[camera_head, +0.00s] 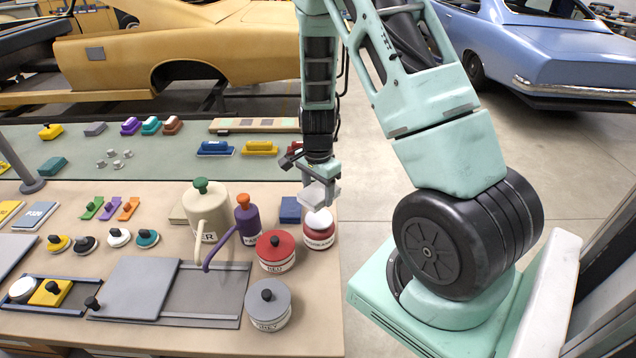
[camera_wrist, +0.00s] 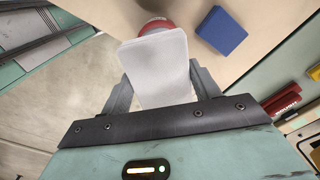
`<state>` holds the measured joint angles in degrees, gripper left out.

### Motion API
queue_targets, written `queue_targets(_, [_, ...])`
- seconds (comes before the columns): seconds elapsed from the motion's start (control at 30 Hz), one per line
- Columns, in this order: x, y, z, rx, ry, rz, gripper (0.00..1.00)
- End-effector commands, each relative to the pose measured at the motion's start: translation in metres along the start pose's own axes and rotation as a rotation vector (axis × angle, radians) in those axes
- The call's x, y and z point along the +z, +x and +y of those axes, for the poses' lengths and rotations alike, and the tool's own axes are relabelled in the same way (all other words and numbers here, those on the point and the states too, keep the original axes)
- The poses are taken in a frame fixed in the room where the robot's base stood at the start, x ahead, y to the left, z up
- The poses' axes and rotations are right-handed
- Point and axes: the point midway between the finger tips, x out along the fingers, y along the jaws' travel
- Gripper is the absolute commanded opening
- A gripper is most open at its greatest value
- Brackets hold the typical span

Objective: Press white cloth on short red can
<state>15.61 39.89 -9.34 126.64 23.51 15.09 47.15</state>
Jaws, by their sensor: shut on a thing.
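My gripper (camera_head: 320,180) is shut on the white cloth (camera_head: 314,196), which looks like a pale folded pad. In the wrist view the cloth (camera_wrist: 158,66) extends forward from between the fingers. Directly below it in the head view stands a short red can (camera_head: 319,236) with a white top and a label band. In the wrist view the cloth covers most of this can, leaving part of its red edge (camera_wrist: 154,24) showing. I cannot tell whether cloth and can touch. A second short can with a red lid and black knob (camera_head: 275,246) stands to the left and nearer.
A cream watering can (camera_head: 206,217) and a purple one (camera_head: 247,222) stand left of the gripper. A blue block (camera_head: 290,210) lies close beside the red can. A grey-lidded can (camera_head: 268,306) stands at the front. The table's right edge is close.

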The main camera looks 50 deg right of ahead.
Motion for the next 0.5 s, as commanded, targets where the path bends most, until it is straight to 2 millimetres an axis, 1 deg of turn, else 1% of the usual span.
queue_targets(0.27, [-0.003,0.014,0.001,-0.001,0.012,0.000,0.43])
queue_targets(0.5, [-0.003,0.038,0.001,-0.001,0.011,0.000,0.43])
